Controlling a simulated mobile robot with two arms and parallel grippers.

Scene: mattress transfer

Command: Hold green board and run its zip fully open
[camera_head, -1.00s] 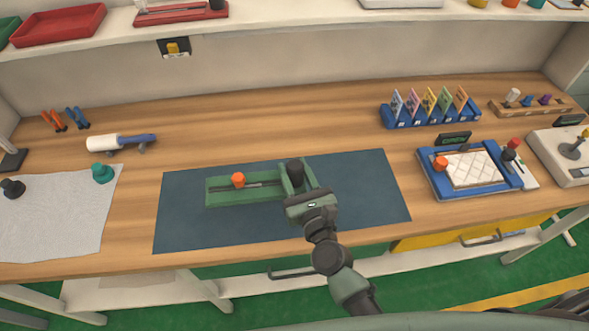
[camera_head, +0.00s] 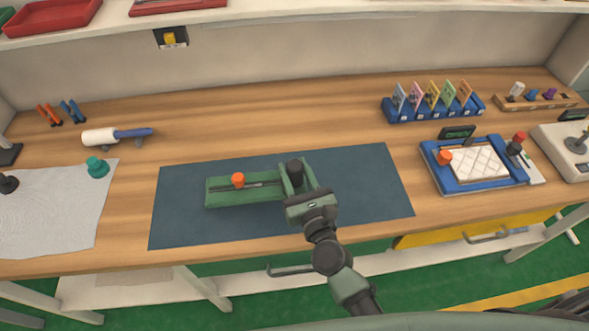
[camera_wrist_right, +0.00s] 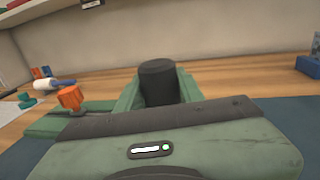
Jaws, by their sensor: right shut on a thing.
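The green board (camera_head: 222,196) lies on the dark blue mat (camera_head: 180,225). A dark zip track runs along its top, and an orange zip pull (camera_head: 238,180) stands toward the board's left part. A black knob (camera_head: 295,170) stands at the board's right end. My right gripper (camera_head: 297,178) is at that end, shut on the black knob. The right wrist view shows the black knob (camera_wrist_right: 158,82) just past my gripper body, with the orange pull (camera_wrist_right: 70,98) to its left, apart from the gripper. The fingertips are mostly hidden. My left gripper is not in view.
A blue tray with a white quilted pad (camera_head: 478,165) stands to the right. A blue rack of coloured cards (camera_head: 433,108) is behind it. A white roller (camera_head: 100,137) and a grey cloth (camera_head: 50,215) with a teal knob (camera_head: 97,167) lie left. The mat around the board is clear.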

